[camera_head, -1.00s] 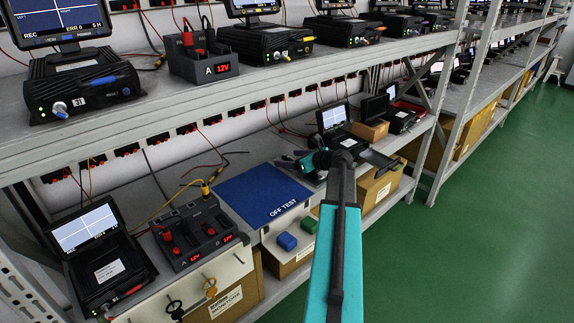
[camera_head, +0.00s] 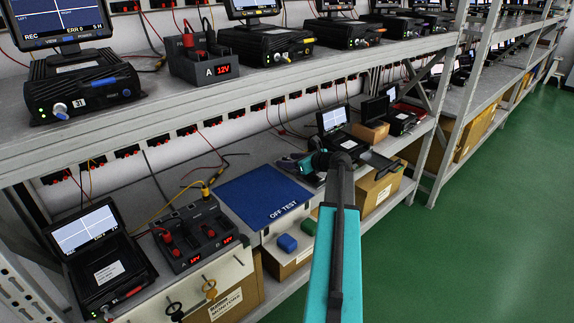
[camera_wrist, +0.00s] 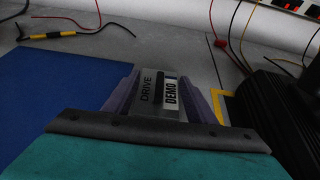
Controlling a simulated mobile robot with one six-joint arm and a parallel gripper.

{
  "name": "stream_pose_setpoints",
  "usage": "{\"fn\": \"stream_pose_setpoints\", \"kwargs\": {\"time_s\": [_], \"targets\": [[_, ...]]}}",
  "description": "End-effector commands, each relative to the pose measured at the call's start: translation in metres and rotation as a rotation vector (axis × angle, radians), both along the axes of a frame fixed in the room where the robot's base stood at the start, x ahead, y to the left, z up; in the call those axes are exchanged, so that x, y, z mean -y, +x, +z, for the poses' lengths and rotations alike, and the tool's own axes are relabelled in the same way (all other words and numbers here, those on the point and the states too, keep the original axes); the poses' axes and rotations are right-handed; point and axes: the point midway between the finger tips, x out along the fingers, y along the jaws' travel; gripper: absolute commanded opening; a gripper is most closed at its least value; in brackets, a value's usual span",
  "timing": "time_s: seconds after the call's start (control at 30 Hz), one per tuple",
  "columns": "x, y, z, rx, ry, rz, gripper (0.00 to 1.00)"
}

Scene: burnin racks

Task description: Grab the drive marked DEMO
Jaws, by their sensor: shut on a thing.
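The drive (camera_wrist: 158,92) is a grey block with a DRIVE label and a white DEMO label, both reading sideways in the wrist view. My gripper (camera_wrist: 160,88) is shut on it, with a purple-grey finger on either side. The drive is just above or at the grey shelf surface; I cannot tell whether it still touches it. In the head view my gripper (camera_head: 291,164) is over the lower shelf, right of the blue OFF TEST mat (camera_head: 262,196), and the drive cannot be made out there.
A black device (camera_wrist: 278,115) stands close to the right of my gripper in the wrist view, with a yellow marking (camera_wrist: 218,105) between. A recorder with a screen (camera_head: 336,128) is behind. A blue block (camera_head: 287,243) lies on a box ledge. The upper shelf (camera_head: 190,102) overhangs.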

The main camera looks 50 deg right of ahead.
Motion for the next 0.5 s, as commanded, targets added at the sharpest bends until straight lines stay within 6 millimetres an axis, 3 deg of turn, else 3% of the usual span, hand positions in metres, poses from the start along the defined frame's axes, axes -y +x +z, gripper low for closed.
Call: {"fn": "stream_pose_setpoints", "kwargs": {"time_s": [0.27, 0.5], "targets": [[0.000, 0.000, 0.002, 0.001, 0.000, 0.000, 0.28], [0.000, 0.000, 0.021, 0.002, -0.001, 0.000, 0.28]]}}
